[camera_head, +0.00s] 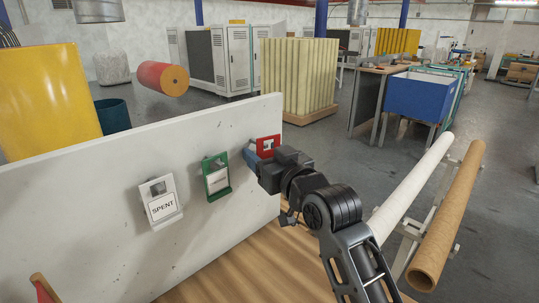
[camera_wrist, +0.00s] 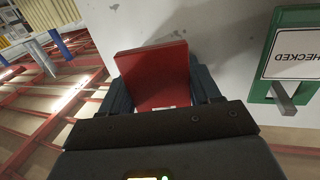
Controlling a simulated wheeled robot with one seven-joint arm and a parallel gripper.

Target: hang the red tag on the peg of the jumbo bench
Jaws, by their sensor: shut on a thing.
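The red tag (camera_head: 268,144) is at the right end of a white upright panel (camera_head: 105,180). My gripper (camera_head: 257,156) is shut on it, and the tag stands between the two fingers (camera_wrist: 160,85) in the wrist view, close to the panel face. Whether the tag touches the panel or a peg cannot be told; any peg behind it is hidden. A green tag (camera_head: 216,180), marked CHECKED in the wrist view (camera_wrist: 290,60), is on the panel to the left, with a grey peg (camera_wrist: 284,97) at it. A white SPENT tag (camera_head: 161,208) is farther left.
A wooden top (camera_head: 240,270) lies in front of the panel. A white tube (camera_head: 415,185) and a brown cardboard tube (camera_head: 445,215) lie on a rack at the right. A blue bin (camera_head: 415,98) is farther back. Open grey floor lies beyond the panel's right end.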

